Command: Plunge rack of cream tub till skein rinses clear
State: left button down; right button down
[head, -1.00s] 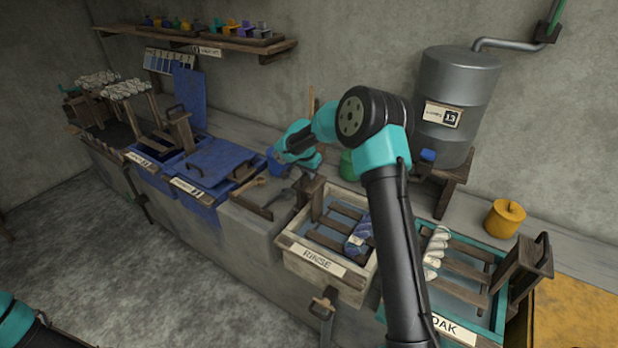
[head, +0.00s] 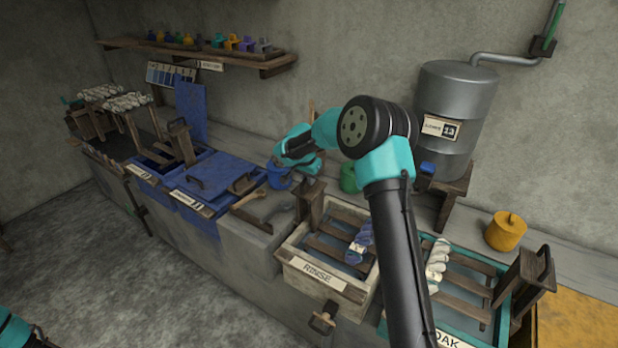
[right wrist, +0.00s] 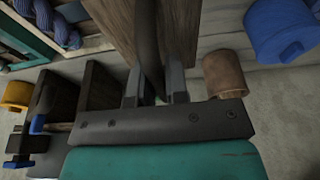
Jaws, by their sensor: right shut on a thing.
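The cream tub (head: 325,293) labelled RINSE stands at the middle of the bench. Its dark wooden slatted rack (head: 311,211) sits in it, with an upright handle end at the left. A twisted blue-and-pale skein (head: 363,238) hangs over the slats at the right; its lower part is hidden. My right gripper (head: 307,172) is at the top of the handle end. My left gripper is out of view.
A teal tub (head: 470,325) with pale skeins and its own rack stands close at the right. A metal barrel (head: 455,110) and small pots stand behind. My right arm crosses above the tubs.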

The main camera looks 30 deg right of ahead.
jog(key=shift+s+a+f+x, duration=0.2)
jog(key=shift+a+x, duration=0.3)
jog(key=shift+x, duration=1.9)
jog(key=shift+s+a+f+x, duration=0.1)
jog(key=shift+s+a+x, duration=0.3)
jog(key=shift+x, duration=2.05)
jog(key=shift+s+a+f+x, duration=0.15)
jog(key=shift+a+x, duration=0.45)
jog(key=shift+x, duration=1.8)
jog(key=shift+a+f, duration=0.15)
jog(key=shift+f, duration=0.05)
jog(key=shift+r, duration=0.1)
jog(key=shift+w+d+r+v, duration=0.2)
jog(key=shift+d+v, duration=0.3)
jog(key=shift+v, duration=2.05)
jog(key=shift+w+d+r+v, duration=0.1)
jog(key=shift+w+d+v, duration=0.35)
jog(key=shift+v, duration=2.05)
jog(key=shift+w+d+r+v, duration=0.15)
jog(key=shift+d+v, duration=0.45)
jog(key=shift+v, duration=1.95)
jog(key=shift+d, duration=0.1)
grip_release()
jog(key=shift+f, duration=0.15)
